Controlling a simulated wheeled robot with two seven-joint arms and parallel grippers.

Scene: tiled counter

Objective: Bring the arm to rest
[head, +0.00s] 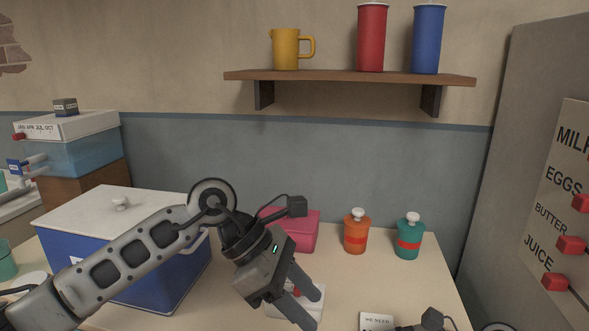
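My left arm comes in from the left, across the front of the blue cooler. My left gripper (311,307) hangs over the counter (350,285) with its two fingers spread apart, pointing down and right. Nothing is visibly held between them. A small white item with a red part (315,292) lies on the counter behind the fingers and is partly hidden by them. Of my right arm only small dark parts show at the bottom edge. The fingers of my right gripper are out of view.
The blue cooler (170,280) with a white lid stands left. A pink box (303,232), an orange jar (356,236) and a teal jar (408,242) stand at the back. A card (376,321) lies at the front. A shelf (345,76) hangs above; a grey cabinet (520,120) bounds the right.

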